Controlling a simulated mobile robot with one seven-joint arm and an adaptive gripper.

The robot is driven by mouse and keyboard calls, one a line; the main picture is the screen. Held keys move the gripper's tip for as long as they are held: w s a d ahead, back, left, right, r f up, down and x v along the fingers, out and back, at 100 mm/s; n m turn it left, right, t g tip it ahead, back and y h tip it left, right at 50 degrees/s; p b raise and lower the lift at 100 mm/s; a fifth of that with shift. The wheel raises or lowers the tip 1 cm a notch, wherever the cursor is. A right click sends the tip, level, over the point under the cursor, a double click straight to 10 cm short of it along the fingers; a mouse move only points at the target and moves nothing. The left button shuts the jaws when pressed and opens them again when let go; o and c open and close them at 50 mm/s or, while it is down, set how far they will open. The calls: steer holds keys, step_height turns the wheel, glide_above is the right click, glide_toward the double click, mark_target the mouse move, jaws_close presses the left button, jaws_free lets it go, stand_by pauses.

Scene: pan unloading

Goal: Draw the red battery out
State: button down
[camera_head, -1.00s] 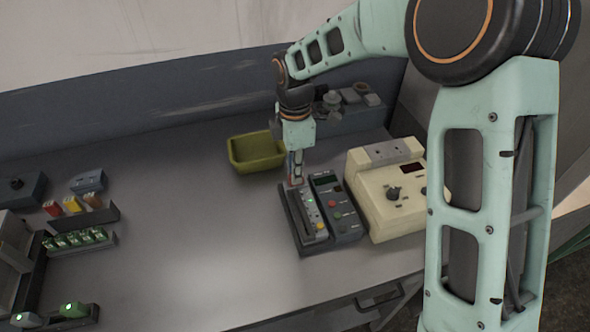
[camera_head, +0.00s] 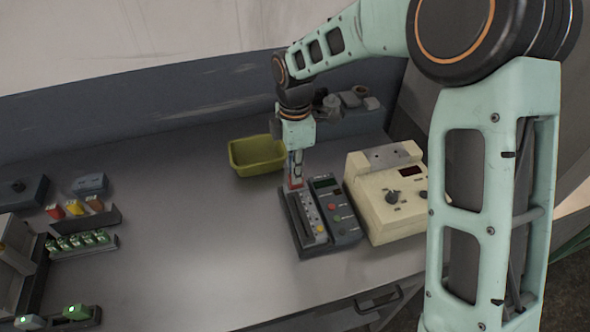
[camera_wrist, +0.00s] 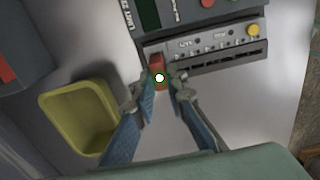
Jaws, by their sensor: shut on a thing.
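The red battery (camera_wrist: 157,63) is between my fingertips in the wrist view, with a round white end facing the camera. In the head view, its red side (camera_head: 295,183) shows below my gripper (camera_head: 296,177), at the far end of the dark slotted unit (camera_head: 309,238). In the wrist view my gripper (camera_wrist: 161,88) is shut on the battery, one finger on each side. The battery's lower end is hidden, so I cannot tell whether it is still inside the slot. The slotted unit (camera_wrist: 205,44) has a yellow button and small printed labels.
A yellow-green bin (camera_head: 257,155) stands behind and left of the slotted unit. A dark panel with buttons (camera_head: 334,208) and a cream instrument (camera_head: 385,200) stand to its right. Racks of green batteries (camera_head: 82,242) and coloured ones (camera_head: 75,208) are far left. The middle bench is clear.

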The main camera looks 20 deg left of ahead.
steer(key=shift+r+p, duration=1.75)
steer(key=shift+r, duration=0.6)
